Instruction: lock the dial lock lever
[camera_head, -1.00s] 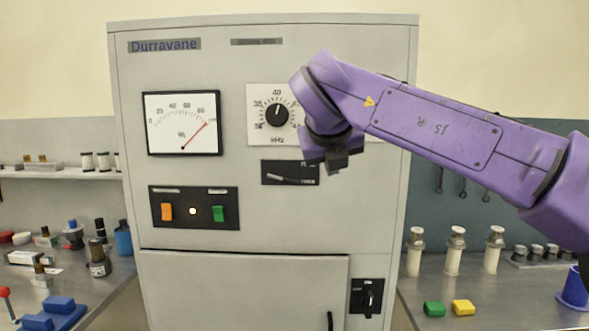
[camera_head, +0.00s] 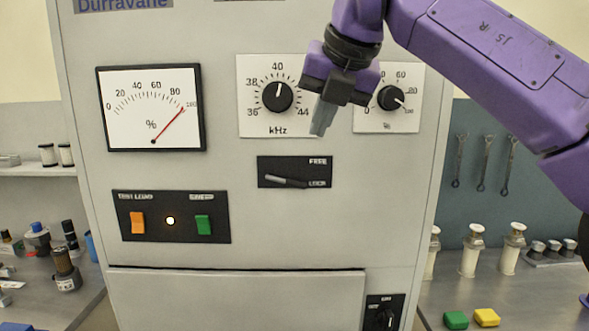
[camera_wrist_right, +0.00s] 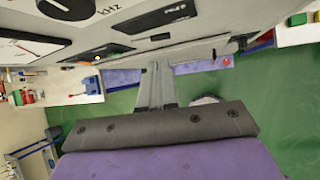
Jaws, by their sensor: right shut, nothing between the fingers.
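My right gripper (camera_head: 321,118) is shut and empty, in front of the panel, right of the kHz dial and above the lever plate. The wrist view shows its closed fingers (camera_wrist_right: 156,88) and the lever plate (camera_wrist_right: 153,18). My left gripper is out of view.
The grey cabinet also carries a second dial (camera_head: 391,98) right of my gripper, a percent meter (camera_head: 152,108) with its needle near 100, and a switch panel (camera_head: 137,222) with orange and green switches. A rotary switch (camera_head: 383,315) is at lower right. Benches flank the cabinet.

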